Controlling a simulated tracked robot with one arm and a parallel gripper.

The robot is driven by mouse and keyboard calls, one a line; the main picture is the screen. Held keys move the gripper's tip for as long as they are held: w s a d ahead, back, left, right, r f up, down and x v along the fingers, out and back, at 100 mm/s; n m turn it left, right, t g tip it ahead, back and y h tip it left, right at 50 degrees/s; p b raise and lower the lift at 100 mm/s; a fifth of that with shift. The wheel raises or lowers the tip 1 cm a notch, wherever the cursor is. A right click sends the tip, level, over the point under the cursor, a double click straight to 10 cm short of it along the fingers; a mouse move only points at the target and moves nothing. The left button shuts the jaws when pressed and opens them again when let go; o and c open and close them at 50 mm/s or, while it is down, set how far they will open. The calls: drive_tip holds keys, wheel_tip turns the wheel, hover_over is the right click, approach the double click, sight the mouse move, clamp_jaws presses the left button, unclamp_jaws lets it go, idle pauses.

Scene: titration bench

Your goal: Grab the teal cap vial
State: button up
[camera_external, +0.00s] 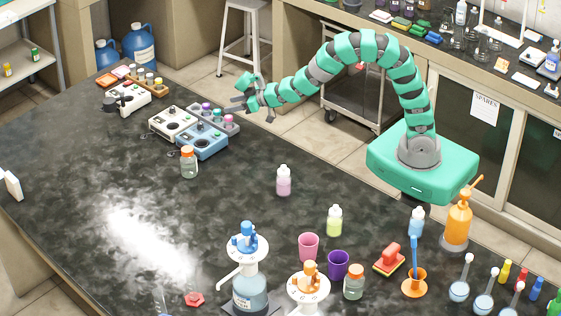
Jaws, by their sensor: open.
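A grey-blue rack (233,129) stands on the dark bench at the upper left and holds small capped vials. One vial with a teal-looking cap (216,114) sits in it, between a purple cap (206,106) and a pink cap (228,119). The caps are small, and the vial bodies are mostly hidden in the rack. My gripper (240,102) is at the end of the stretched arm, just right of and above the rack in the picture. Its jaws are open and point left, with nothing seen between them. Its height above the bench is hard to tell.
A blue instrument box (203,143) and a white one (172,125) stand beside the rack. An orange-capped jar (188,162) and a pink bottle (284,181) stand nearer. The bench's middle is mostly clear.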

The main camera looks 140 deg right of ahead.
sight(216, 110)
drive_tip(key=shift+w+d+f+b, duration=0.1)
drive_tip(key=shift+w+d+f, duration=0.3)
drive_tip(key=shift+d+f, duration=0.25)
drive_tip(key=shift+w+d+f+b, duration=0.1)
drive_tip(key=shift+w+d+f, duration=0.25)
drive_tip(key=shift+d+f, duration=0.25)
drive_tip(key=shift+w+d+f+b, duration=0.1)
drive_tip(key=shift+w+d+f, duration=0.35)
drive_tip(key=shift+d, duration=0.35)
drive_tip(key=shift+w+d, duration=0.2)
drive_tip(key=shift+d, duration=0.15)
drive_tip(key=c, duration=1.1)
drive_tip(key=shift+o, duration=0.2)
drive_tip(key=shift+r, duration=0.1)
